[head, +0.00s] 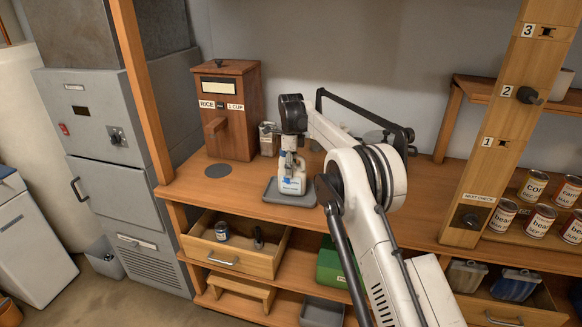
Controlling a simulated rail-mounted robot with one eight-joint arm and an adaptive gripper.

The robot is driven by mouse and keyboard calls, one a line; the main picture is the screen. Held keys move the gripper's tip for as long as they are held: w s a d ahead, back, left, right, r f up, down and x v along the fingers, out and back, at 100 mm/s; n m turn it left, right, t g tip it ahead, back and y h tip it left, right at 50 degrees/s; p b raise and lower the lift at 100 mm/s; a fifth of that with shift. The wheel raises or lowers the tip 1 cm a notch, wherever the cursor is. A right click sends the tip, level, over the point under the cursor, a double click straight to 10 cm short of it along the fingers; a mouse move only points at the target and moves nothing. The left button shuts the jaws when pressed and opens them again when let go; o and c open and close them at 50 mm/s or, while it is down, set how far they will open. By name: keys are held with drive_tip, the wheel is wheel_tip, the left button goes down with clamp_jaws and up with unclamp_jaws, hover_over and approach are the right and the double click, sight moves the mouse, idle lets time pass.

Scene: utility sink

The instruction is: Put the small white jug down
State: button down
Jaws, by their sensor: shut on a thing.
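The small white jug (293,185) with a blue patch on its front is upright under my gripper (290,163). My gripper points down and is shut on the jug's upper part, so the top is partly hidden. The jug is over a shallow dark grey tray (270,194) at the front edge of the wooden counter. I cannot tell if its base touches the tray.
A wooden rice dispenser (228,112) stands at the back left, with a dark disc (218,171) before it. A small container (268,139) stands behind my gripper. Below is an open drawer (240,254). Cans (533,186) and a wooden post (505,125) are right.

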drive_tip(key=shift+f, duration=0.1)
drive_tip(key=c, duration=0.9)
unclamp_jaws()
